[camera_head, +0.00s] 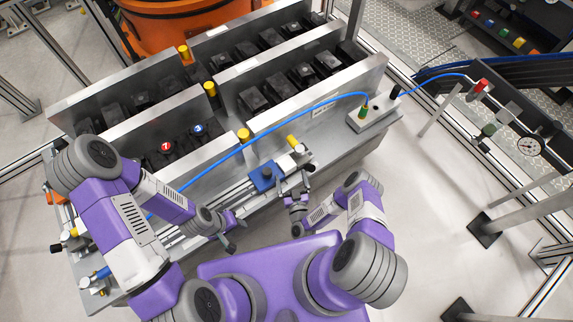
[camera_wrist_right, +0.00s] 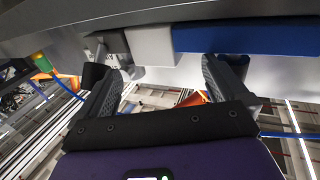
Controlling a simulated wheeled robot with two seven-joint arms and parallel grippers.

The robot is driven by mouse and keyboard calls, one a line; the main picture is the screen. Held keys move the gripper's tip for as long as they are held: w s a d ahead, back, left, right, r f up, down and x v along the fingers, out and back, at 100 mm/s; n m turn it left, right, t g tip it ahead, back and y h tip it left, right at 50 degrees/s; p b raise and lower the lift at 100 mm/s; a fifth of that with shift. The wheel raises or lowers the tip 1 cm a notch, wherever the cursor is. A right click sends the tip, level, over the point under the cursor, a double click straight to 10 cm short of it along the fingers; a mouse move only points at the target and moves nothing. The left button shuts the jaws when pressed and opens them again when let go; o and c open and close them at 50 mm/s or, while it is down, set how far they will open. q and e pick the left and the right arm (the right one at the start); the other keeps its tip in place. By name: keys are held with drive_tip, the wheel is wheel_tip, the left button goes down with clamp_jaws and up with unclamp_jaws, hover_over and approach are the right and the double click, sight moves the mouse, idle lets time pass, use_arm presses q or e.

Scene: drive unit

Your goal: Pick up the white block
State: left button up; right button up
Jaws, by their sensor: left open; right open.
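In the head view my right gripper (camera_head: 297,192) is at the front of the rail, just right of and below the blue block (camera_head: 262,178). A small whitish part (camera_head: 300,149) shows near there; I cannot tell if it is the same block. My left gripper (camera_head: 236,231) is open and empty beside the rail.
Metal bins (camera_head: 300,75) with dark parts stand behind the rail. A blue hose (camera_head: 270,130) arches over the unit to a grey fitting block (camera_head: 375,117). Yellow-capped posts (camera_head: 210,90) stick up between the bins.

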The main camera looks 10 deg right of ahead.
sight(289, 170)
drive_tip(key=w, duration=0.2)
drive_tip(key=w+b, duration=0.1)
drive_tip(key=w, duration=0.2)
drive_tip(key=shift+w+r+b, duration=0.25)
drive_tip(key=shift+w+b, duration=0.05)
drive_tip(key=c, duration=1.5)
